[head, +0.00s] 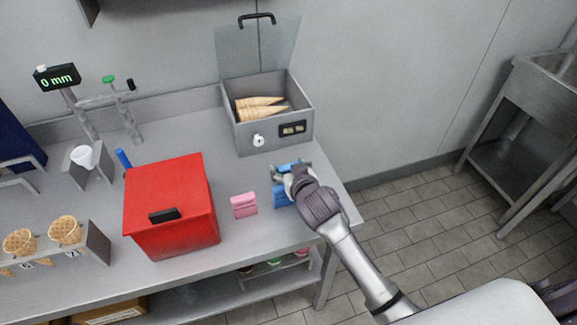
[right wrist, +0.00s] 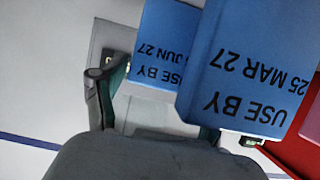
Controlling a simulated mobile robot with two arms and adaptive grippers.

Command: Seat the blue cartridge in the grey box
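The grey box (head: 262,140) stands at the back of the counter with its clear lid (head: 275,50) raised and cones inside. My right gripper (head: 291,172) is at the counter's right part, in front of the box, among blue cartridges. One blue cartridge (head: 283,196) shows just in front of it; blue also shows behind the fingers (head: 288,164). In the right wrist view, a cartridge marked JUN 27 (right wrist: 160,50) lies between the spread fingers (right wrist: 175,110). A nearer one marked MAR 27 (right wrist: 245,60) covers part of one finger. My left gripper is out of view.
A pink cartridge (head: 243,205) stands left of the blue ones. A large red box (head: 180,220) stands farther left. A cone holder (head: 75,250), a white cup (head: 84,156) and a 0 mm display (head: 57,78) are at the left. The counter's right edge is close to my gripper.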

